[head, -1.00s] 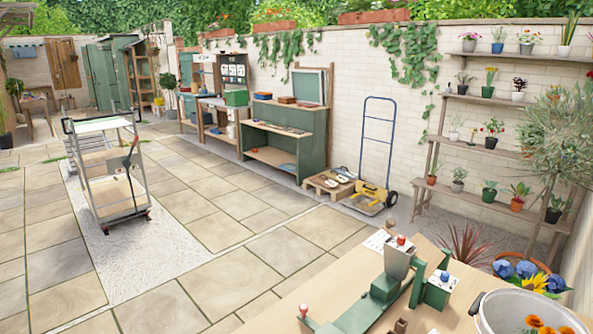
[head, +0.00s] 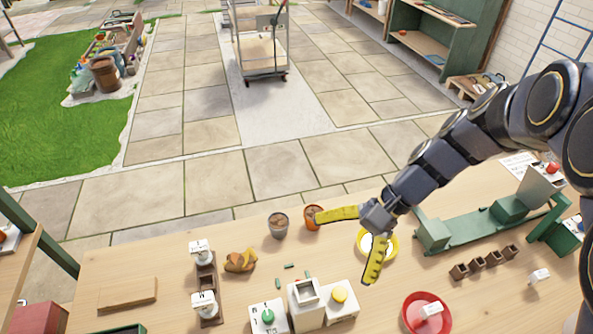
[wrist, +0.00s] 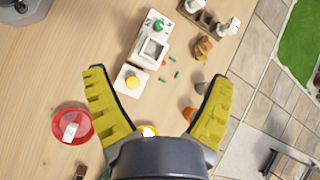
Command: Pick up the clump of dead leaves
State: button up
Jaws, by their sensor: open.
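The clump of dead leaves (head: 240,261) is a small orange-brown heap on the wooden table, left of centre in the head view. It also shows near the top of the wrist view (wrist: 203,47). My gripper (head: 346,245) has yellow fingers spread wide and holds nothing. It is above the table to the right of the clump, apart from it. In the wrist view my gripper (wrist: 163,82) opens toward the white devices, with the clump beyond the right fingertip.
A grey pot (head: 278,225) and an orange pot (head: 311,218) stand near the table's far edge. A bottle rack (head: 206,285) is left of the clump. White button devices (head: 305,304), a yellow ring (head: 390,246) and a red bowl (head: 414,312) are nearby. Small green bits lie between.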

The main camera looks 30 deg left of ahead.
jog(key=w+a+f+m+g+y, duration=0.2)
jog(key=w+a+f+m, duration=0.15)
jog(key=a+f, duration=0.6)
jog(key=m+g+y, duration=0.2)
send_over(243, 261)
jog(key=w+d, duration=0.3)
jog(key=w, duration=0.1)
notch_tip(243, 261, down, 7)
notch_tip(243, 261, down, 7)
jog(key=shift+s+a+r, duration=0.1)
jog(key=shift+a, duration=0.05)
jog(key=shift+y, duration=0.3)
jog(key=x, duration=0.5)
jog(key=shift+f, duration=0.2)
jog(key=c, duration=1.2)
